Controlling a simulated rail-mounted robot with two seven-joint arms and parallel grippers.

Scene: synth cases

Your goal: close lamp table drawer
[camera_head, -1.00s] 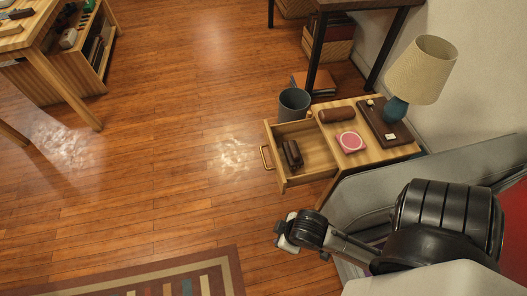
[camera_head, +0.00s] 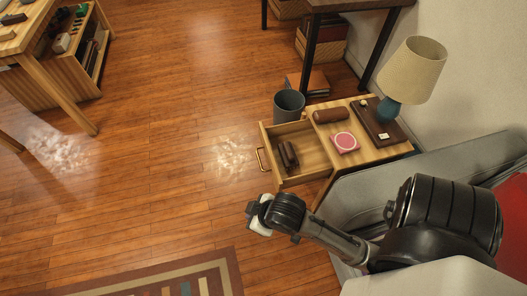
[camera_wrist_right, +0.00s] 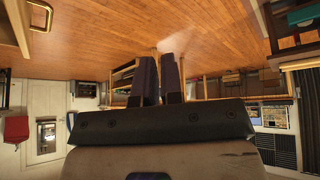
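The lamp table (camera_head: 372,152) is light wood and stands against the grey sofa at the right. Its drawer (camera_head: 311,139) is pulled out to the left, with a brass loop handle (camera_head: 261,159) on its front. A dark brown object (camera_head: 288,154) lies inside. My right gripper (camera_head: 256,217) is in front of the drawer, below the handle in the picture and apart from it. In the right wrist view its dark fingers (camera_wrist_right: 160,79) are close together with nothing seen between them. A brass handle (camera_wrist_right: 40,15) shows at upper left there. My left gripper is not in view.
A lamp (camera_head: 412,70), a brown roll (camera_head: 331,115), a pink-and-white item (camera_head: 345,142) and a dark tray (camera_head: 388,135) are on the tabletop. A grey bin (camera_head: 289,104) stands behind the drawer. The grey sofa (camera_head: 350,195) is close to my arm. Floor left of the drawer is clear.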

